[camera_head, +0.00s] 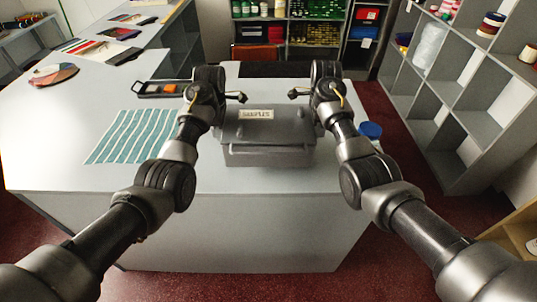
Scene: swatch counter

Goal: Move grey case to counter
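The grey case (268,155) with a pale label on its lid is over the near part of the white-grey counter (85,180), between my two arms. It looks level, and I cannot tell whether its underside touches the counter. My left gripper (238,97) is at the case's far left corner, and my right gripper (297,93) is at its far right corner. The fingers are small and partly hidden by my wrists, so their opening and any contact with the case are unclear.
A teal striped swatch (132,136) lies left of the case, with a black tray (160,89) behind it. A blue-lidded jar (371,131) stands right of the case. Grey cubby shelving (445,120) is at the right. The counter's left front is clear.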

